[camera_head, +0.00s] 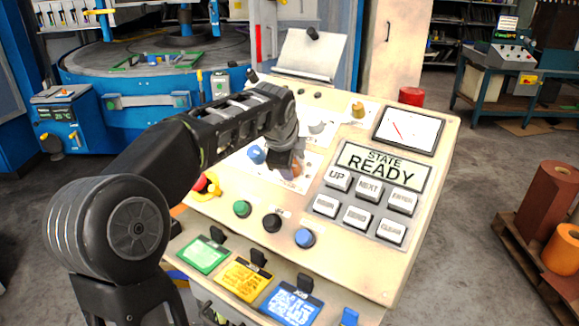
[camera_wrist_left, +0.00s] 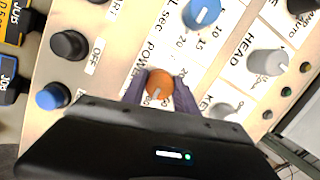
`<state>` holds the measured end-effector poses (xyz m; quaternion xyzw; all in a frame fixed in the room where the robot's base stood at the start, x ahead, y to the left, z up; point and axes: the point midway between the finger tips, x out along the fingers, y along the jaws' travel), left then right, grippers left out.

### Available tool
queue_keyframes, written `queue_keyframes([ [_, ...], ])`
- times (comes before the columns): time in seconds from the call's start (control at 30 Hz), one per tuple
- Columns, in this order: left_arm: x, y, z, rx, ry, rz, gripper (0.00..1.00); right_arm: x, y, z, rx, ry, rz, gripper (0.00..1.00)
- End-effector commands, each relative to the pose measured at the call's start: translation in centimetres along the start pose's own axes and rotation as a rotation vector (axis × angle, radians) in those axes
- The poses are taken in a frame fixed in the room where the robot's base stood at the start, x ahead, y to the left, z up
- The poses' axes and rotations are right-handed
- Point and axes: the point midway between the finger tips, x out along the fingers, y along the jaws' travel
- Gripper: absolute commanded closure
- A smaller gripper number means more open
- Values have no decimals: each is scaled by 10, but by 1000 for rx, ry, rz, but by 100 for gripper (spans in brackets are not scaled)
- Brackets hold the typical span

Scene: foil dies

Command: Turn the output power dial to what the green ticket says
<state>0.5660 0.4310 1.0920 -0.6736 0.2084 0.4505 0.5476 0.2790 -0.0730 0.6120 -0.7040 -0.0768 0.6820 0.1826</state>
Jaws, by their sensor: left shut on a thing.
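An orange dial (camera_wrist_left: 158,85) marked POWER shows in the left wrist view, with printed scale numbers around it. My left gripper (camera_wrist_left: 160,86) is shut on this dial, a finger on each side; in the head view the gripper (camera_head: 284,165) reaches down to the panel and mostly hides the dial. The green ticket (camera_head: 203,254) hangs in a clip at the panel's lower front, left of a yellow ticket (camera_head: 244,279) and a blue ticket (camera_head: 290,304). Its writing is too small to read. My right gripper is not in view.
The sloped panel (camera_head: 420,240) also carries a blue dial (camera_head: 256,154), a green button (camera_head: 242,208), a black button (camera_head: 271,222), a blue button (camera_head: 304,237), a red-and-yellow emergency stop (camera_head: 205,185), grey keys (camera_head: 369,189), a READY display (camera_head: 383,168) and a meter (camera_head: 408,129).

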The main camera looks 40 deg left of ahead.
Motion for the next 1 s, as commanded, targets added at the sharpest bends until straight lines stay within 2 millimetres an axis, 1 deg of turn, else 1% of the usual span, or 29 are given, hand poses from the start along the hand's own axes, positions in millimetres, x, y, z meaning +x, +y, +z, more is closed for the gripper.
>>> queue_keyframes([
  [0.2,-1,-1,0,38,1,-11,100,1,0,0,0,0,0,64],
  [0.57,-1,-1,0,42,1,-11,100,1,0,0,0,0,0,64],
  [0.6,-1,-1,0,42,1,-11,62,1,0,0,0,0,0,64],
  [0.83,0,0,0,40,0,-9,43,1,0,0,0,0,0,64],
  [1.0,0,0,0,40,0,-8,43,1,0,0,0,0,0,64],
])
